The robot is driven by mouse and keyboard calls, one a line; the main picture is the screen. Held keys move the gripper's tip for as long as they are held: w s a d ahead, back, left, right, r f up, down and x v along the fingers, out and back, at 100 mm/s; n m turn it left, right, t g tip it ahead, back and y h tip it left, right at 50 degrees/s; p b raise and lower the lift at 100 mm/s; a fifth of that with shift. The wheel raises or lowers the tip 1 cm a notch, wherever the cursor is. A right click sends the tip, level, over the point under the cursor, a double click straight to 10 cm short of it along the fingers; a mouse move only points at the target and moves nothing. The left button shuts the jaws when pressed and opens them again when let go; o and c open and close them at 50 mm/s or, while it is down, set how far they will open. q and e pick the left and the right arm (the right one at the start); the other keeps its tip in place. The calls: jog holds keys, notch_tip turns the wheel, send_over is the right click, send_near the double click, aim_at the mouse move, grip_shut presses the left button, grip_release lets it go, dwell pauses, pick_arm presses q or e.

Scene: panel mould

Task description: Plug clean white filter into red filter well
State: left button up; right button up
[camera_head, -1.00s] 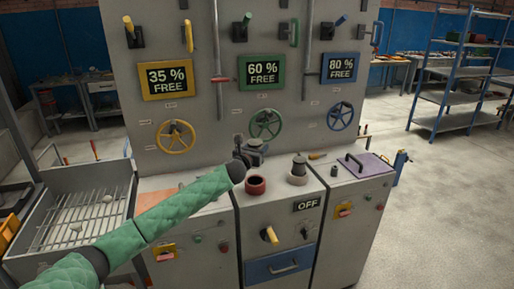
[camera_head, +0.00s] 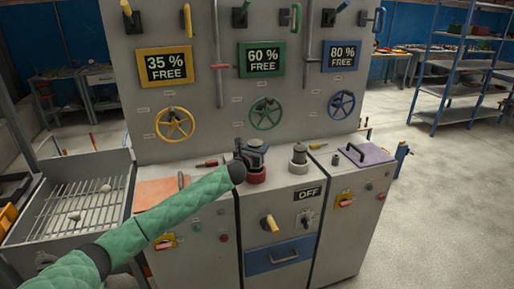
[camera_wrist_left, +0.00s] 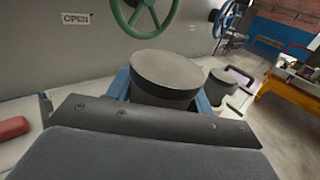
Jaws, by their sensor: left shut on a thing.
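My left gripper (camera_head: 255,154) comes in from the left in the head view and is right over the red filter well (camera_head: 256,175). In the left wrist view its blue fingers are shut on a round filter (camera_wrist_left: 168,74) with a pale grey top, upright between them. The gripper hides most of this filter in the head view, and I cannot tell whether its lower end is inside the well. The well's opening is mostly covered; its red rim shows below the gripper. My right gripper is not in view.
A second grey cylinder (camera_head: 299,155) stands in a pale ring right of the red well. A purple plate with a handle (camera_head: 367,155) lies farther right. The tall panel (camera_head: 210,100) with handwheels rises close behind. A wire-rack tray (camera_head: 70,215) is at the left.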

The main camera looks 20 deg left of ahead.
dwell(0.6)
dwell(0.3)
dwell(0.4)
pick_arm(q)
jog(key=shift+p, duration=0.35)
jog(key=shift+p, duration=0.35)
dwell(0.5)
jog(key=shift+f+b, duration=1.4)
jog(key=shift+f, duration=0.95)
dwell(0.3)
jog(key=o, duration=1.1)
jog(key=shift+s+f, duration=0.1)
